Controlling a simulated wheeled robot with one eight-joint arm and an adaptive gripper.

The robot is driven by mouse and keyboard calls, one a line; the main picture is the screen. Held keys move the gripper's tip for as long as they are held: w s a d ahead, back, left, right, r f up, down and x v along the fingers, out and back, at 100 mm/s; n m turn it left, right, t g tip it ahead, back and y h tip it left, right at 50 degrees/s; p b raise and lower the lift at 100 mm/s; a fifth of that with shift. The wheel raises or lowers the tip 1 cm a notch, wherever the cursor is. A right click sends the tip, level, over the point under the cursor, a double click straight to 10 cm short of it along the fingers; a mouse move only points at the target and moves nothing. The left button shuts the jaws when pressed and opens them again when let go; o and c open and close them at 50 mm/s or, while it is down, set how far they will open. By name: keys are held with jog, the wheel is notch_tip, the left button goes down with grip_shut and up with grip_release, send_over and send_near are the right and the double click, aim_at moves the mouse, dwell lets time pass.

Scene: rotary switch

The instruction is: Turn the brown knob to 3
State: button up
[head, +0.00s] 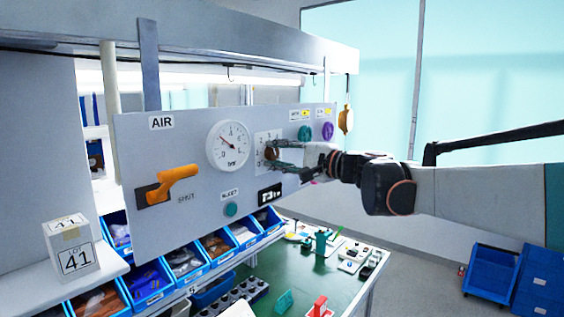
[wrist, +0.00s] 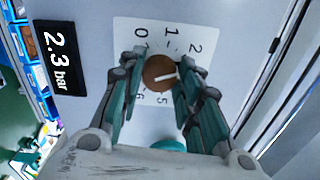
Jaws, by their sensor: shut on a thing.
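The brown knob (head: 270,153) sits on a white number plate (head: 261,138) on the grey panel. In the wrist view the knob (wrist: 158,68) lies between the two green-grey fingers of my gripper (wrist: 155,75), which is shut on it. The right finger hides the numbers on that side. In the head view my gripper (head: 277,155) reaches the knob from the right.
The panel (head: 150,230) also carries an orange handle (head: 172,184), a round gauge (head: 228,145), a green button (head: 231,209), and green and purple knobs (head: 327,131) at upper right. A display (wrist: 60,57) reads 2.3 bar. Blue bins (head: 147,284) and a green bench lie below.

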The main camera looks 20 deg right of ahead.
jog(key=shift+s+m, duration=0.15)
jog(key=shift+m, duration=2.05)
jog(key=shift+b, duration=0.3)
jog(key=o, duration=1)
jog(key=shift+d, duration=0.1)
jog(key=shift+o, duration=0.2)
jog(key=shift+r, duration=0.15)
